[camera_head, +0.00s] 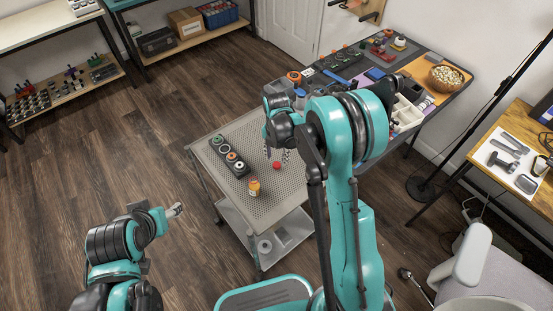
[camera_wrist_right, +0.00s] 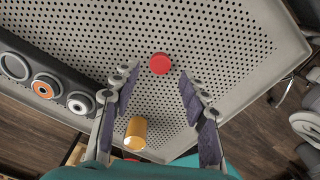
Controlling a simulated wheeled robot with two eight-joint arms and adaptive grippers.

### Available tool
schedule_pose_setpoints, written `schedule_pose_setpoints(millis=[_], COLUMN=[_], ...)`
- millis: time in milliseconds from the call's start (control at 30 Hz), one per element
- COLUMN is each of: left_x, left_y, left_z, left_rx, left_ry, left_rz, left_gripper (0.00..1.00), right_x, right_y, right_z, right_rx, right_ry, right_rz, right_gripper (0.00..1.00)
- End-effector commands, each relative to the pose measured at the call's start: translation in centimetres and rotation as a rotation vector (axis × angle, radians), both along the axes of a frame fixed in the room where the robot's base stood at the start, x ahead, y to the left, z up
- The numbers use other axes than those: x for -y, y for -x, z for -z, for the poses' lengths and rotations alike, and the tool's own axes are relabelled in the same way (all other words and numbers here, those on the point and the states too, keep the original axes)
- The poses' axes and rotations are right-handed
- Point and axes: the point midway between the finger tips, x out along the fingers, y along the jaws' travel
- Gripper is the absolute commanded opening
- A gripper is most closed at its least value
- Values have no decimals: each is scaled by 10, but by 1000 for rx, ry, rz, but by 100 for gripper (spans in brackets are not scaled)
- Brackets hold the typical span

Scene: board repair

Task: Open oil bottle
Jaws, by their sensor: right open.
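A small orange-yellow bottle (camera_head: 254,188) stands on the perforated top of the grey cart (camera_head: 240,209). It also shows in the right wrist view (camera_wrist_right: 136,133), low between my right fingers. I cannot make out its mouth. A round red cap (camera_head: 277,165) lies on the cart top, apart from the bottle. In the right wrist view the cap (camera_wrist_right: 160,63) is just beyond my fingertips, not clamped. My right gripper (camera_head: 278,155) is open above the cart, its fingers pointing down near the cap. My left gripper (camera_head: 176,209) is left of the cart, small, its jaws unclear.
A dark holder with several round parts (camera_head: 230,156) lies along the cart's left side. Behind, a workbench holds tools, bins and a wooden bowl (camera_head: 446,76). A side table with a tool mat (camera_head: 507,155) stands at right. The cart's front is bare.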

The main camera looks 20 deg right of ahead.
Motion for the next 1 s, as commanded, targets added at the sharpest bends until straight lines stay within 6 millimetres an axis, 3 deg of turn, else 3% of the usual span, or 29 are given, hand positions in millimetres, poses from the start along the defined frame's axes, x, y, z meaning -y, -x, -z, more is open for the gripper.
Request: schedule_pose_setpoints(millis=[33, 200, 567, 767, 900, 1000], left_x=[0, 0, 0, 0, 0, 0], left_y=[0, 0, 0, 0, 0, 0], left_z=[-10, -24, -33, -32, -32, -32], left_rx=[0, 0, 0, 0, 0, 0], left_ry=[0, 0, 0, 0, 0, 0], left_rz=[0, 0, 0, 0, 0, 0], left_gripper=[56, 56, 56, 56, 56, 56], right_x=[0, 0, 0, 2, 4, 4], right_y=[0, 0, 6, 44, 84, 114], right_z=[-18, -54, -97, -154, -192, -210], right_rx=[0, 0, 19, 135, 231, 286], right_ry=[0, 0, -1, -37, -121, -211], right_rz=[0, 0, 74, 523, 948, 1247], right_gripper=[44, 44, 44, 44, 44, 44])
